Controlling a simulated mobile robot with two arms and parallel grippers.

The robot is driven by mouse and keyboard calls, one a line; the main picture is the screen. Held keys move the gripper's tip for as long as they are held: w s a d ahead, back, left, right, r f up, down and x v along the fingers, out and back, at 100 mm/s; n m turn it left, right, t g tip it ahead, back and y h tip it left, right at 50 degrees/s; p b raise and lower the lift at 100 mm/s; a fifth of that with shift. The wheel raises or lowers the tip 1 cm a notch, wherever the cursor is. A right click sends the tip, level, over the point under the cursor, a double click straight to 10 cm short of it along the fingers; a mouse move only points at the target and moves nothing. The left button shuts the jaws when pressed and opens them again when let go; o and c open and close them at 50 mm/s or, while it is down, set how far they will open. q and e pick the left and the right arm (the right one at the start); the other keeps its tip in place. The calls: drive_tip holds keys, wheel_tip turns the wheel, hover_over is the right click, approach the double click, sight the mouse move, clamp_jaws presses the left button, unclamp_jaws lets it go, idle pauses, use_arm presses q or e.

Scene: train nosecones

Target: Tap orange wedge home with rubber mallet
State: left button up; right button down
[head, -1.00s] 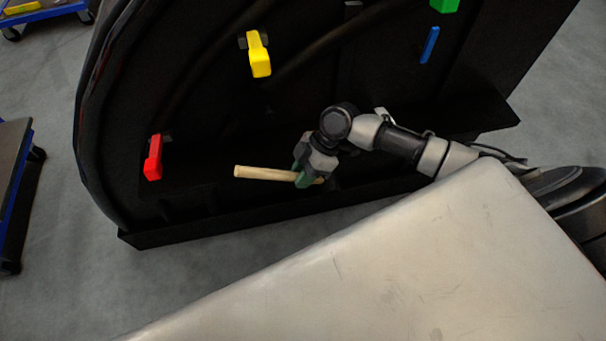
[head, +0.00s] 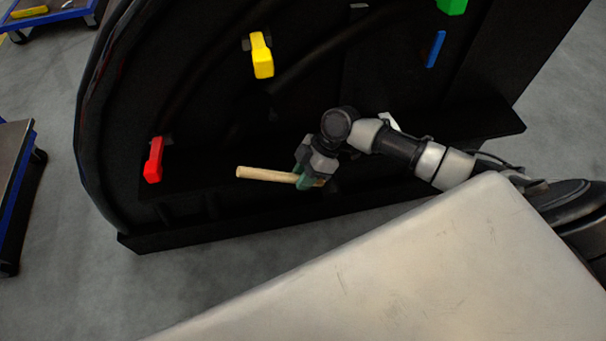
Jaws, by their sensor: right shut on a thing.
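My right gripper (head: 307,180) is shut on a pale wooden handle (head: 265,174), which points left and lies almost level in front of the black nosecone (head: 210,110). The mallet's head cannot be made out; the handle's left end is bare. No orange wedge can be made out. A red wedge-like piece (head: 154,160) sits at the left of the nosecone, a yellow one (head: 262,55) higher up, and a green one (head: 452,5) at the top right edge. My left gripper is not in view.
A blue strip (head: 436,49) is on the nosecone at the upper right. A black ledge (head: 480,125) juts out at the right. Blue-edged carts stand at the upper left (head: 50,17) and left edge (head: 12,170). A large pale surface (head: 400,260) fills the lower right.

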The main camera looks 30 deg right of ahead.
drive_tip(key=shift+w, duration=0.1)
drive_tip(key=w, duration=0.1)
drive_tip(key=w+b, duration=0.1)
drive_tip(key=shift+w+d, duration=0.35)
drive_tip(key=shift+w, duration=0.05)
drive_tip(key=shift+s+r, duration=0.1)
drive_tip(key=shift+s+a+p, duration=0.15)
drive_tip(key=shift+s+p, duration=0.25)
drive_tip(key=shift+s, duration=0.25)
